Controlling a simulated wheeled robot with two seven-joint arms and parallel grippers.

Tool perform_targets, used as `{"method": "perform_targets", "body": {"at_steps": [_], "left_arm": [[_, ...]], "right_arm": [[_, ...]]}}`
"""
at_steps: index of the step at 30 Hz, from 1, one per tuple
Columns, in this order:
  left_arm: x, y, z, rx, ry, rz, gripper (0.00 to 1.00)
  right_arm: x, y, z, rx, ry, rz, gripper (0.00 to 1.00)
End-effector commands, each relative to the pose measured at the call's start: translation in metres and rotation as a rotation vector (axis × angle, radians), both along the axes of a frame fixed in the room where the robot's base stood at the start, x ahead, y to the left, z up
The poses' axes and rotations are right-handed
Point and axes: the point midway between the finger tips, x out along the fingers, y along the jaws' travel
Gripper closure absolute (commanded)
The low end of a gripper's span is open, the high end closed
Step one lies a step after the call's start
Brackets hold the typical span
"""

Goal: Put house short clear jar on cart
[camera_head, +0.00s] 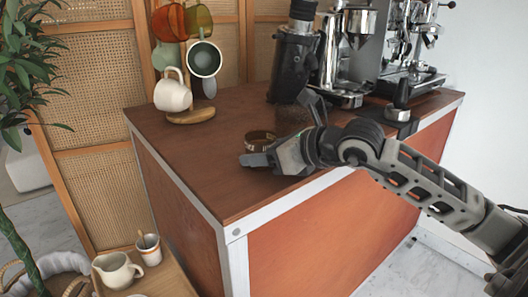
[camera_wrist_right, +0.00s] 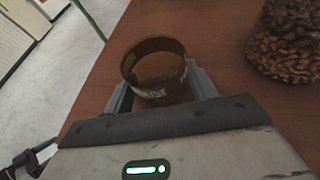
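The short clear jar (camera_head: 259,140) with a dark rim band and white lettering stands upright on the brown cart top (camera_head: 205,145), near its front edge. In the right wrist view the jar (camera_wrist_right: 155,72) sits between and just beyond the fingertips; I cannot tell whether they touch it. My right gripper (camera_head: 278,132) is low over the cart top with its fingers spread, and it also shows in the right wrist view (camera_wrist_right: 160,88). My left gripper is not in view.
Coffee beans (camera_wrist_right: 285,42) stand close to the jar's right in the wrist view. A black grinder (camera_head: 292,62) and espresso machine (camera_head: 405,70) stand at the back. A mug tree (camera_head: 192,116) stands at the back left.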

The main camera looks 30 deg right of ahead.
Motion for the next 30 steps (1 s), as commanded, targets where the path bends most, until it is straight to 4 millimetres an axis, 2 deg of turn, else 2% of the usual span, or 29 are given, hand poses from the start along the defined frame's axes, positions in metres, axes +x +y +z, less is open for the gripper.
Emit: {"method": "perform_targets", "body": {"at_steps": [2,14,25,30], "left_arm": [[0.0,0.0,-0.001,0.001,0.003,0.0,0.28],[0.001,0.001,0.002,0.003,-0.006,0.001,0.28],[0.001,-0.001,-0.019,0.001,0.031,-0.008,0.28],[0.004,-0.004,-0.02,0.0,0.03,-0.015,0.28]], "right_arm": [[0.0,0.0,0.001,0.0,-0.001,0.0,0.26],[-0.003,-0.001,0.002,0.0,0.001,0.0,0.26],[-0.044,-0.015,0.018,0.001,0.0,0.0,0.26],[-0.068,-0.025,0.03,0.003,-0.002,-0.002,0.26]]}}
